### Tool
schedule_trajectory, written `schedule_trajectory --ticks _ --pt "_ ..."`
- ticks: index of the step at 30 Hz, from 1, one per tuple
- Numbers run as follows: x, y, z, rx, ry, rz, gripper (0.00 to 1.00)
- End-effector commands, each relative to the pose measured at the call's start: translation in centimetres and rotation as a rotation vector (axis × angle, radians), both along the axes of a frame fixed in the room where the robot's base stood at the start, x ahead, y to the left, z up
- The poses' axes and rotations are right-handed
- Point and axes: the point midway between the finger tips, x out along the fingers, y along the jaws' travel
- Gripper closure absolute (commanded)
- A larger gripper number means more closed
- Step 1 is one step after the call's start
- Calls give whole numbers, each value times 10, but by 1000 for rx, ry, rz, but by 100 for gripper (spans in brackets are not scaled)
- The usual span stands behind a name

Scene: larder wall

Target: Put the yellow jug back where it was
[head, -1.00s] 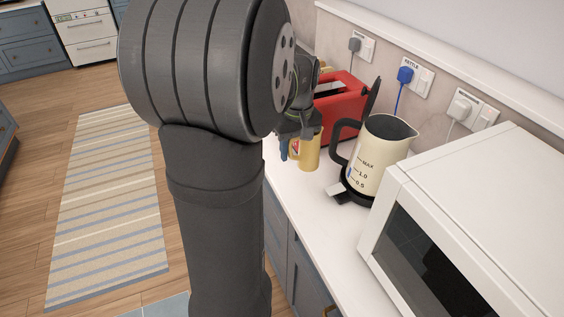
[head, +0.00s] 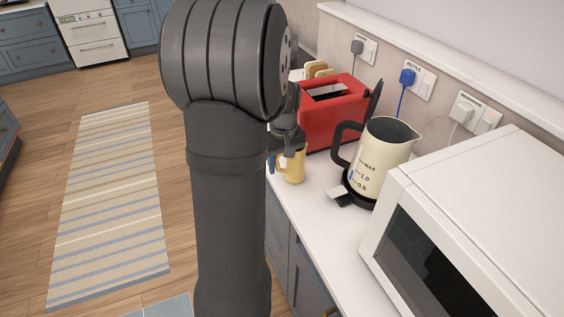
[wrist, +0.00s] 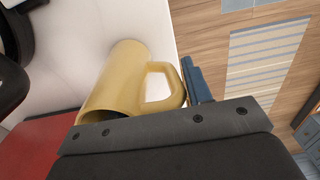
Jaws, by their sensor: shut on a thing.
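The yellow jug (head: 294,169) is over the front edge of the white counter, left of the kettle and in front of the red toaster. It looks about upright; I cannot tell whether its base touches the counter. My gripper (head: 285,152) is shut on the jug, and my arm partly hides it in the head view. In the wrist view the jug (wrist: 118,80) lies ahead of the gripper with its handle to the right. A blue finger (wrist: 196,80) shows beside the handle; the other finger is hidden.
The counter (head: 316,190) between jug and kettle is clear. Wall sockets with plugs are behind.

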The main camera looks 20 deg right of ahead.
Motion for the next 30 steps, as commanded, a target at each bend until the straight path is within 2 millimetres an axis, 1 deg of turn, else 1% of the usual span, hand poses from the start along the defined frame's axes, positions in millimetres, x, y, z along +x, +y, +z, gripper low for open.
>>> schedule_trajectory --ticks 2,3,5,6,14,17,20,27,30 --pt "0 0 -3 1 1 0 97" --pt "0 0 -2 1 1 0 47" --pt "0 0 -2 1 1 0 35" --pt "0 0 -2 1 1 0 33" --pt "0 0 -1 0 1 0 33" --pt "0 0 5 -1 -1 0 33" --pt "0 -1 19 -2 -3 0 33" --pt "0 -2 72 -2 -4 0 33" --pt "0 -3 91 -1 -2 0 33"
